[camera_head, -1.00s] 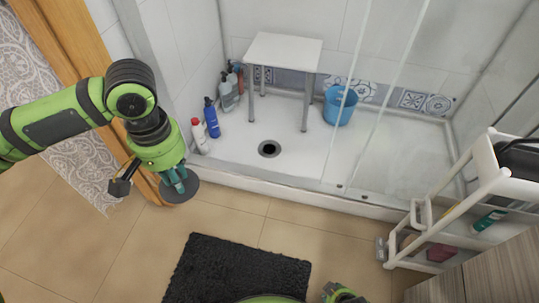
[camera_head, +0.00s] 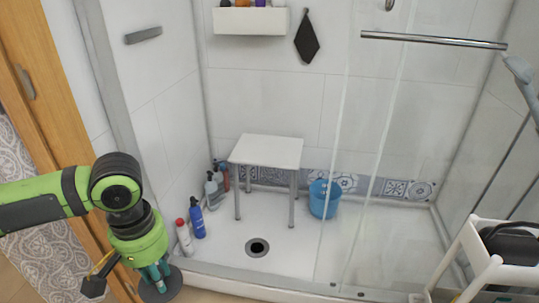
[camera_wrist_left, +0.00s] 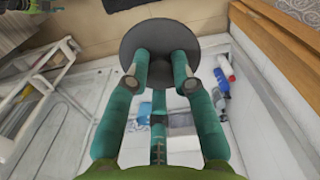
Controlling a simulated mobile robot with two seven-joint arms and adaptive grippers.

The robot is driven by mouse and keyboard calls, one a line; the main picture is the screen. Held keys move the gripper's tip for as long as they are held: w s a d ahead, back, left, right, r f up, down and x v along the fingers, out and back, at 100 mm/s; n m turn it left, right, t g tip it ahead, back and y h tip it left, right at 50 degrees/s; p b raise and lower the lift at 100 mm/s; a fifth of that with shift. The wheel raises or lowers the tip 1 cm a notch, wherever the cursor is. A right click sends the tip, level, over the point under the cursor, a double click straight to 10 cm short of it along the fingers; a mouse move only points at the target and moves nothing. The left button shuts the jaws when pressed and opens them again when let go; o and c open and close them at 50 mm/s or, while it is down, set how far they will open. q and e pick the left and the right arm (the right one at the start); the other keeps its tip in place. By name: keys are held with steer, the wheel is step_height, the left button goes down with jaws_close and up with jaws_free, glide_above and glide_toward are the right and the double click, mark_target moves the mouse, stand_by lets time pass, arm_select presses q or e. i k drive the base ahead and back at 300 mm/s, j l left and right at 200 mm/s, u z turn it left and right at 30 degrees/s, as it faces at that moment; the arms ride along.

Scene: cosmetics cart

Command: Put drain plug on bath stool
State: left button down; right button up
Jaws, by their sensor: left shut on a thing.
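The drain plug is a dark grey round disc, low at the left in the head view (camera_head: 172,291) and at the top middle of the left wrist view (camera_wrist_left: 160,42). My left gripper (camera_head: 156,282), with teal fingers, is shut on it and holds it in front of the shower's left edge. The bath stool (camera_head: 268,152) has a white seat and grey legs. It stands upright in the shower, further back and to the right of my left gripper, and its seat is bare. My right gripper is not in view.
Several bottles, including a blue one (camera_head: 197,217) and a white one with a red cap (camera_head: 184,238), stand left of the stool. A blue bucket (camera_head: 323,199) stands right of it. The drain hole (camera_head: 257,247) is in front. Glass panels cover the right side.

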mark_target(264, 157)
steer(key=i+z, duration=0.1)
steer(key=z, duration=0.35)
steer(key=i+j+z, duration=0.1)
steer(key=z, duration=0.3)
steer(key=i+j+z, duration=0.1)
steer(key=z, duration=0.35)
steer(key=i+j+z, duration=0.15)
steer(key=j, duration=0.3)
steer(key=i+j+z, duration=0.1)
steer(key=j, duration=0.3)
steer(key=i+j+z, duration=0.15)
steer(key=j, duration=0.35)
steer(key=i+j+z, duration=0.1)
steer(key=j, duration=0.35)
